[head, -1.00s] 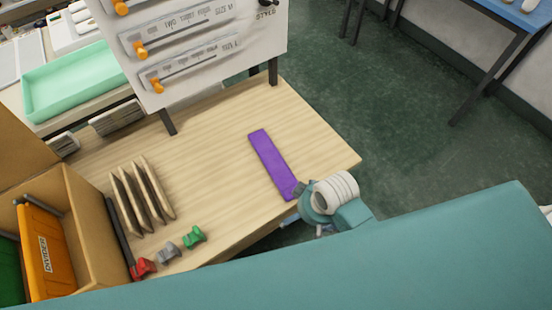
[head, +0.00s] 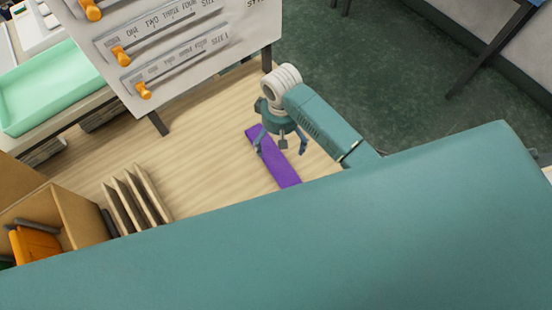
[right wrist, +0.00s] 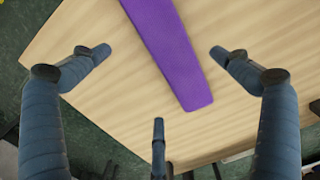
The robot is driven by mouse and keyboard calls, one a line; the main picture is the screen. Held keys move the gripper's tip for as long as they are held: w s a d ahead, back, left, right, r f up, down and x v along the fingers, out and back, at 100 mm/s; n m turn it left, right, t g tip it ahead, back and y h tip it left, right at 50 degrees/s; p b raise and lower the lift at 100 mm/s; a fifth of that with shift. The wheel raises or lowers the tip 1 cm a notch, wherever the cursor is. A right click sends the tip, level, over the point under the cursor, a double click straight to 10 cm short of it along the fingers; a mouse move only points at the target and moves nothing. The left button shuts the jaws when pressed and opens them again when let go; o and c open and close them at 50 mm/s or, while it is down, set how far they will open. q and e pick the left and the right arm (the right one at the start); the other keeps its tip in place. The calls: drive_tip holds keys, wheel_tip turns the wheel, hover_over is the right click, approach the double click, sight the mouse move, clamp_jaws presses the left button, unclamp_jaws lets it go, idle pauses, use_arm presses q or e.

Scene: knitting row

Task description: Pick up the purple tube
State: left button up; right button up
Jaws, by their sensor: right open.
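The purple tube (head: 279,168) shows as a long, flat-looking purple strip lying on the wooden table, partly behind my right gripper (head: 281,149) in the head view. My left gripper is not in view.
A white board with orange sliders (head: 165,35) stands at the table's back. Several thin wooden slats (head: 137,200) and a cardboard box (head: 70,205) with an orange divider (head: 35,245) are at the left. A mint tray (head: 50,85) lies beyond. Bare table surrounds the tube.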

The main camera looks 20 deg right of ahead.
sight(278, 157)
drive_tip(key=shift+s+f, duration=0.2)
drive_tip(key=shift+f, duration=0.3)
drive_tip(key=shift+s+f, duration=0.15)
drive_tip(key=shift+f, duration=0.35)
drive_tip(key=shift+a+f, duration=0.1)
drive_tip(key=shift+f, duration=0.2)
drive_tip(key=f, duration=0.4)
drive_tip(key=shift+a+f+p, duration=0.25)
drive_tip(key=shift+p, duration=0.1)
drive_tip(key=shift+f, duration=0.35)
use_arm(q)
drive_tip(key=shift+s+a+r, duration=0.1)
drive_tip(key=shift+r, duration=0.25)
use_arm(e)
drive_tip(key=c, duration=0.9)
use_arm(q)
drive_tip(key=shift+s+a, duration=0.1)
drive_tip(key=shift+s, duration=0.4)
use_arm(e)
drive_tip(key=shift+c, duration=0.8)
